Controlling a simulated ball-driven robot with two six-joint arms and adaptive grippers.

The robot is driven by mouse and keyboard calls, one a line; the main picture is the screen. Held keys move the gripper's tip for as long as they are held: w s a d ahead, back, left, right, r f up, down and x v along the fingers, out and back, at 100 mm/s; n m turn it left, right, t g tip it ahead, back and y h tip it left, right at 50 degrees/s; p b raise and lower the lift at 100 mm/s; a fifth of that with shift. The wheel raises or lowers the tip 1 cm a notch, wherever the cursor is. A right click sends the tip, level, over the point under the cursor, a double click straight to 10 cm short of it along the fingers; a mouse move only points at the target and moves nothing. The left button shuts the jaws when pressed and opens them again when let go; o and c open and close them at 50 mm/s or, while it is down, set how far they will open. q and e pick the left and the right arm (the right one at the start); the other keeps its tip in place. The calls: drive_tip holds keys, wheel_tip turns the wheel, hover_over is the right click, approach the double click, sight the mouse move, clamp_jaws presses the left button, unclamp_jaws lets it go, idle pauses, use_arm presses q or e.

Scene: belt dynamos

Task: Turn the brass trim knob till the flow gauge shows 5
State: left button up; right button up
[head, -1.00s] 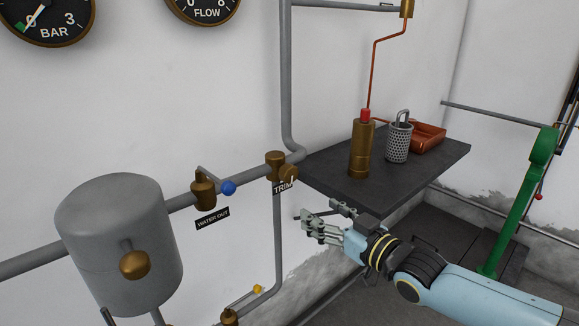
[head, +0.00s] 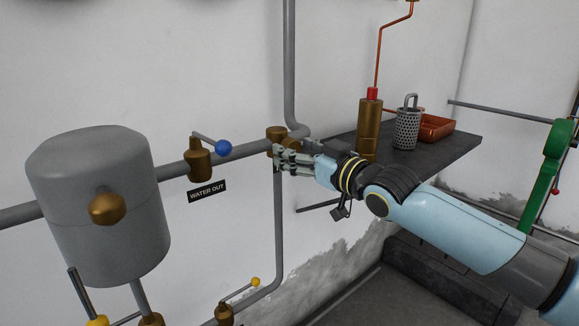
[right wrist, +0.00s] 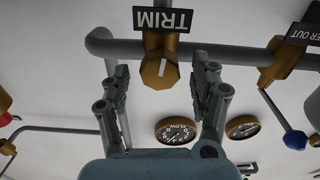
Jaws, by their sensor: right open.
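The brass trim knob (right wrist: 160,72) is a faceted knob with a pale pointer line on its face, below the TRIM plate (right wrist: 163,19) in the upside-down right wrist view. In the head view, its brass fitting (head: 277,132) shows above my right gripper (head: 277,157), which hides the knob's front. My right gripper is open, its fingers (right wrist: 160,82) on either side of the knob with gaps showing; no contact is visible. The flow gauge (right wrist: 176,131) is small in the wrist view; I cannot read its needle surely. My left gripper is out of view.
A grey pipe (head: 238,152) runs along the wall. The WATER OUT valve (head: 199,160) with a blue-ended lever and a grey tank (head: 95,205) are to the left. A dark shelf (head: 440,157) holds a brass cylinder, a perforated basket and a red tray.

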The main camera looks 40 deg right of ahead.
drive_tip(key=shift+w+a+b, duration=0.1)
drive_tip(key=shift+w+b, duration=0.5)
drive_tip(key=shift+w, duration=0.7)
drive_tip(key=shift+c, duration=0.5)
